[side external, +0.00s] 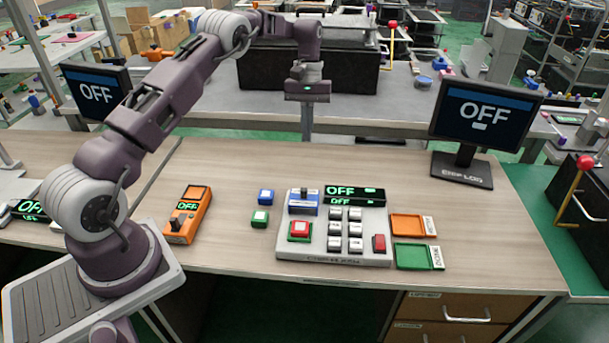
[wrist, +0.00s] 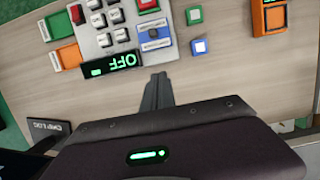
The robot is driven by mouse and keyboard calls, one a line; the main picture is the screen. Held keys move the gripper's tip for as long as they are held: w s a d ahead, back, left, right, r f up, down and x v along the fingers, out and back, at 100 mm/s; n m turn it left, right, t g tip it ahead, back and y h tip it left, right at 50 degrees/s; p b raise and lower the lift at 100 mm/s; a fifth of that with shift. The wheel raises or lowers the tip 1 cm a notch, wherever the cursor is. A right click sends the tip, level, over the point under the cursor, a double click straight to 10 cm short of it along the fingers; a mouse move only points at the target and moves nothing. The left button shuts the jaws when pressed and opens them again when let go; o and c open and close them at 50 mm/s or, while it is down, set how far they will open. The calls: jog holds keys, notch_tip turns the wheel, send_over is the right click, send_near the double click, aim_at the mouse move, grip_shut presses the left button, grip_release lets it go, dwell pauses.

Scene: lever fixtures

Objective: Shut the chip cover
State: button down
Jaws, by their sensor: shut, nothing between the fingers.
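A light grey console (side external: 300,246) lies on the wooden table, with "OFF" on its green display (side external: 353,195). It carries a blue switch block (side external: 303,203), a red button (side external: 299,230), several white keys and a red block (side external: 379,243). I cannot tell which part is the chip cover or how it stands. The console also shows upside down in the wrist view (wrist: 102,41). My gripper (side external: 307,120) is high behind the console, apart from it. Its shut, empty fingers (wrist: 157,90) point toward the table beside the console in the wrist view.
Orange (side external: 408,226) and green (side external: 412,256) trays lie right of the console. Blue (side external: 266,196) and green (side external: 260,218) blocks and an orange device (side external: 188,214) lie left. A monitor (side external: 484,115) reading "OFF" stands at back right. The table behind the console is clear.

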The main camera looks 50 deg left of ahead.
send_near(304, 198)
jog(key=w+a+f, duration=0.2)
jog(key=f, duration=0.1)
jog(key=w+a+f, duration=0.1)
jog(key=a+f, duration=0.1)
jog(key=shift+w+f, duration=0.15)
jog(key=shift+w, duration=0.15)
jog(key=shift+s+d, duration=1.15)
jog(key=shift+d, duration=0.05)
jog(key=shift+s+d, duration=0.2)
